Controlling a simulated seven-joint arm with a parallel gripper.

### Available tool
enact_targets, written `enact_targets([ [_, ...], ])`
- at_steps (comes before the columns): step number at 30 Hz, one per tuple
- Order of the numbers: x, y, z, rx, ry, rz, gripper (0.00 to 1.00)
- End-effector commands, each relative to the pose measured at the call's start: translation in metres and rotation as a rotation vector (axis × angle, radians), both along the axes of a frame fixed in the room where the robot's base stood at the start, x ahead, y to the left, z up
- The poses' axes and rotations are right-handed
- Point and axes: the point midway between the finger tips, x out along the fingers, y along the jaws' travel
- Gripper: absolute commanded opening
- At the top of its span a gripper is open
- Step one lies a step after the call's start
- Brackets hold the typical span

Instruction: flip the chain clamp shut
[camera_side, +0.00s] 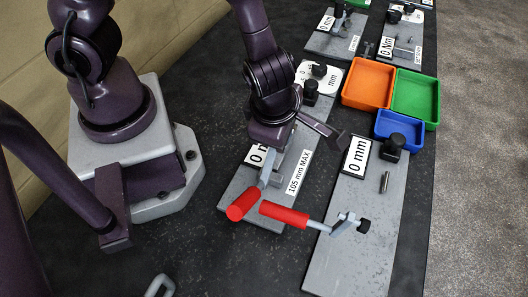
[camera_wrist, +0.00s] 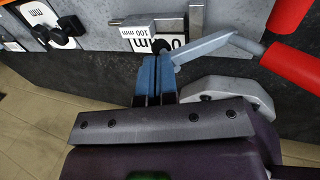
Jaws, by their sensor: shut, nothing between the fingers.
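Two red-handled clamps show in the side view. One, on the plate under my arm, has a grey lever and a red handle (camera_side: 243,203) sticking out to the lower left. The other red handle (camera_side: 284,214) belongs to a lever fixed on the right-hand plate. I cannot tell from labels which is the chain clamp. In the wrist view a bent grey lever (camera_wrist: 215,46) runs right to a red handle (camera_wrist: 294,66). My gripper (camera_wrist: 151,60) has its blue fingers together and empty, beside the lever's left end; contact is unclear. The arm mostly hides the fingers in the side view.
The right-hand plate (camera_side: 350,257) carries a "0 mm" sign (camera_side: 357,156) and black knobs. Orange (camera_side: 368,83), green (camera_side: 416,95) and blue (camera_side: 399,128) bins stand behind it. More fixture plates lie at the back.

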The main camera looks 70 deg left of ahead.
Motion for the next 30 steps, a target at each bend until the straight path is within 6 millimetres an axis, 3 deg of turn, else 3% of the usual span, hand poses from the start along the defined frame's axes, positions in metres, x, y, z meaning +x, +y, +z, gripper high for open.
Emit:
enact_targets([
  [15,0.02,0.021,-0.029,-0.037,0.035,0.01,0.0],
  [30,0.027,0.028,-0.051,-0.12,0.118,0.007,0.0],
])
